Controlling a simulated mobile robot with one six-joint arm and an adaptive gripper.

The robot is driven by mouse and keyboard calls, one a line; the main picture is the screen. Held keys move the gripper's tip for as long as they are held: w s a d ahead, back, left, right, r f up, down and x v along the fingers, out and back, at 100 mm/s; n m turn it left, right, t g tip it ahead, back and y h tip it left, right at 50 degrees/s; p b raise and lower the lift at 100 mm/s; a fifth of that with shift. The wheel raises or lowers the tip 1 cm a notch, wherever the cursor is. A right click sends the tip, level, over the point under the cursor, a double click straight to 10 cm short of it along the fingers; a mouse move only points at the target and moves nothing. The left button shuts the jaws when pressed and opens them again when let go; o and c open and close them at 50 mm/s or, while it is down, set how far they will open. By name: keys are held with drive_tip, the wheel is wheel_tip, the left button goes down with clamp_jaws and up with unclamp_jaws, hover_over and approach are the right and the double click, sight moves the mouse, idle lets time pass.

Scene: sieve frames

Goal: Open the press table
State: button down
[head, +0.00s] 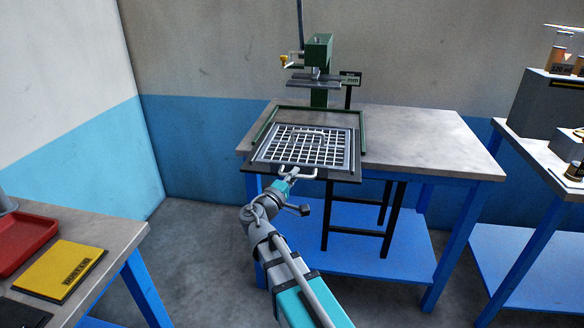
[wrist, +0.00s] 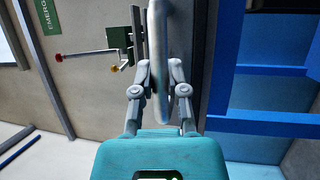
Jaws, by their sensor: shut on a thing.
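The press table (head: 353,175) is a dark plate bearing a metal grid frame (head: 305,145). It lies between green rails in front of the green press (head: 319,50), and its front edge reaches the bench's front edge. A pale bar handle (head: 312,176) is on its front. My gripper (head: 292,174) comes from below and in front and is shut on the handle. In the wrist view the handle (wrist: 158,30) stands upright in the picture between the two fingers of my gripper (wrist: 158,75). The finger contact is partly hidden by the handle.
The grey bench top (head: 430,135) is bare right of the press. Black legs (head: 360,232) stand before the bench's lower blue shelf (head: 400,255). A left bench holds a red tray (head: 25,240) and a yellow book-like item (head: 60,268). Another bench stands right.

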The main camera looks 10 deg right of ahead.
drive_tip(key=shift+s, duration=0.8)
drive_tip(key=c, duration=0.8)
unclamp_jaws()
drive_tip(key=shift+w, duration=0.1)
drive_tip(key=shift+o, duration=0.8)
drive_tip(key=shift+a, duration=0.1)
